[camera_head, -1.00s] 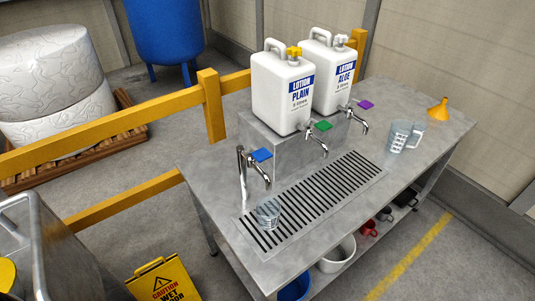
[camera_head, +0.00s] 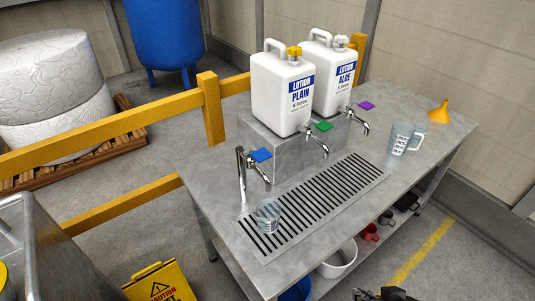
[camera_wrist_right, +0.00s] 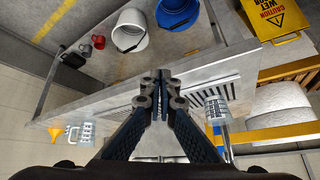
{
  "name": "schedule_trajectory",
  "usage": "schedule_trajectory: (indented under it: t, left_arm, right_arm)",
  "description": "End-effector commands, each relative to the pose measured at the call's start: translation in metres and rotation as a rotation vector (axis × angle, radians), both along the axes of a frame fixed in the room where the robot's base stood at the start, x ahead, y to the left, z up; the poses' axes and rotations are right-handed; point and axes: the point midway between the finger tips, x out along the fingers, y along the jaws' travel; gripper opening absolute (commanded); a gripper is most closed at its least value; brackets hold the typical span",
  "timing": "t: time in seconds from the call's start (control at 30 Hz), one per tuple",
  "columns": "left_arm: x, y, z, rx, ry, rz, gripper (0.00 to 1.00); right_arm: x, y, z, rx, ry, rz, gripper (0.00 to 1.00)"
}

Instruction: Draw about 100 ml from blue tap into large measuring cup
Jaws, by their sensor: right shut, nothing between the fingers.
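A larger clear measuring cup with a handle (camera_head: 400,138) stands upright at the bench's right side, and shows in the right wrist view (camera_wrist_right: 86,132). Its contents cannot be told. My right gripper (camera_wrist_right: 162,76) is shut and empty, apart from both cups; its tip barely shows at the head view's bottom edge (camera_head: 385,294).
Two white lotion containers (camera_head: 282,95) (camera_head: 334,75) with green and purple taps stand on a raised block. An orange funnel (camera_head: 439,111) is at the far right. Mugs and buckets (camera_head: 338,262) fill the lower shelf. A yellow caution sign (camera_head: 160,284) and rail (camera_head: 100,140) are at left.

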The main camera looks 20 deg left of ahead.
Motion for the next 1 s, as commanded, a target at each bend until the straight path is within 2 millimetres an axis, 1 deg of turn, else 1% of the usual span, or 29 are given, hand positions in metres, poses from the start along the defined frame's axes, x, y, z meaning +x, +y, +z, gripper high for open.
schedule_trajectory:
  t: [0.03, 0.1, 0.17, 0.2, 0.27, 0.3, 0.37, 0.4, 0.5, 0.6, 0.7, 0.8, 0.9, 1.0]
  left_arm:
    - [0.0, 0.0, 0.0, 0.0, 0.0, 0.0, 0.68]
    - [0.0, 0.0, 0.0, 0.0, 0.0, 0.0, 0.68]
    - [0.0, 0.0, 0.0, 0.0, 0.0, 0.0, 0.68]
    - [0.0, 0.0, 0.0, 0.0, 0.0, 0.0, 0.68]
    - [0.0, 0.0, 0.0, 0.0, 0.0, 0.0, 0.68]
    - [0.0, 0.0, 0.0, 0.0, 0.0, 0.0, 0.68]
    - [0.0, 0.0, 0.0, 0.0, 0.0, 0.0, 0.68]
    - [0.0, 0.0, 0.0, 0.0, 0.0, 0.0, 0.68]
    - [0.0, 0.0, 0.0, 0.0, 0.0, 0.0, 0.68]
    - [0.0, 0.0, 0.0, 0.0, 0.0, 0.0, 0.68]
    - [0.0, 0.0, 0.0, 0.0, 0.0, 0.0, 0.68]
    - [0.0, 0.0, 0.0, 0.0, 0.0, 0.0, 0.68]
    - [0.0, 0.0, 0.0, 0.0, 0.0, 0.0, 0.68]
    - [0.0, 0.0, 0.0, 0.0, 0.0, 0.0, 0.68]
  right_arm:
    - [0.02, 0.016, 0.021, 0.03, -0.061, 0.037, 0.0]
    - [0.042, 0.038, 0.046, 0.072, -0.134, 0.087, 0.0]
    - [0.06, 0.056, 0.067, 0.107, -0.193, 0.13, 0.0]
    - [0.07, 0.068, 0.081, 0.13, -0.231, 0.158, 0.0]
    - [0.084, 0.086, 0.103, 0.163, -0.287, 0.201, 0.0]
    - [0.092, 0.098, 0.118, 0.183, -0.322, 0.23, 0.0]
    - [0.103, 0.114, 0.141, 0.212, -0.372, 0.272, 0.0]
    - [0.109, 0.125, 0.155, 0.231, -0.404, 0.3, 0.0]
    - [0.12, 0.15, 0.191, 0.274, -0.477, 0.369, 0.0]
    - [0.126, 0.17, 0.222, 0.308, -0.538, 0.429, 0.0]
    - [0.13, 0.184, 0.245, 0.332, -0.581, 0.475, 0.0]
    - [0.131, 0.194, 0.261, 0.349, -0.608, 0.506, 0.0]
    - [0.131, 0.199, 0.269, 0.359, -0.621, 0.523, 0.0]
    - [0.131, 0.201, 0.272, 0.363, -0.628, 0.53, 0.0]
